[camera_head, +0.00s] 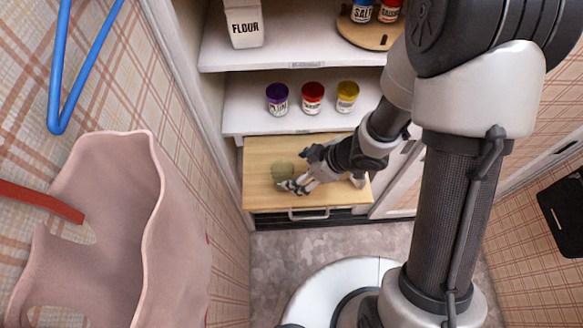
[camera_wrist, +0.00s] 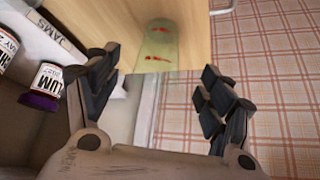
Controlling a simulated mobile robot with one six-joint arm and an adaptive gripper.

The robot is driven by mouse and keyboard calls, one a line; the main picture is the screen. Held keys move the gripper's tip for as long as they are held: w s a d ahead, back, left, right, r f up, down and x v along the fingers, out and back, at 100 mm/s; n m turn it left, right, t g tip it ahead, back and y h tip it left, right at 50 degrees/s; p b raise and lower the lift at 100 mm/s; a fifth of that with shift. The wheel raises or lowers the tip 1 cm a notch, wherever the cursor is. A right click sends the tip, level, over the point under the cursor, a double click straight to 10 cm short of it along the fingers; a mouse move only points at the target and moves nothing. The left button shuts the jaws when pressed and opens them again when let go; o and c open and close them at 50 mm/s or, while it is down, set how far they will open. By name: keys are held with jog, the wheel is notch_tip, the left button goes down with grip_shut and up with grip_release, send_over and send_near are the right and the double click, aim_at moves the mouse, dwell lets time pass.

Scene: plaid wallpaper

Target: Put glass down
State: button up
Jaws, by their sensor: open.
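A greenish see-through glass (camera_head: 284,172) stands on the light wooden surface (camera_head: 262,195) below the white shelves. In the wrist view the glass (camera_wrist: 158,42) is beyond my fingertips, on the wood (camera_wrist: 190,20) near its edge. Red marks show on or through it. My gripper (camera_head: 298,172) is open, just right of the glass in the head view. In the wrist view my gripper (camera_wrist: 160,68) has its fingers spread wide with nothing between them. I cannot tell whether a fingertip still touches the glass.
Purple (camera_head: 277,98), red (camera_head: 312,97) and yellow (camera_head: 347,96) lidded jars stand on the shelf above. A flour container (camera_head: 244,24) is higher up. A handle (camera_head: 308,215) is on the wooden surface's front. A pink bag (camera_head: 110,220) and blue hanger (camera_head: 72,70) hang at left.

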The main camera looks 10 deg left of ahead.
jog(key=w+d+r+m+t+h, duration=0.2)
jog(key=w+d+r, duration=0.2)
jog(key=d+r, duration=0.25)
jog(key=w+d+r+m+t+h, duration=0.3)
jog(key=w+d+r, duration=0.1)
jog(key=d+r, duration=0.25)
jog(key=s+d+r+m+h, duration=0.2)
jog(key=s+d+r+m, duration=0.1)
jog(key=d+r, duration=0.4)
jog(key=s+r+m+g, duration=0.1)
jog(key=s+r+m, duration=0.2)
jog(key=s, duration=0.6)
jog(key=s+a+r+m+g, duration=0.1)
jog(key=s+r+m, duration=0.3)
jog(key=s, duration=0.5)
notch_tip(320, 180, up, 2)
jog(key=shift+s+a+y, duration=0.2)
jog(key=shift+a+y, duration=0.05)
jog(key=shift+y, duration=0.05)
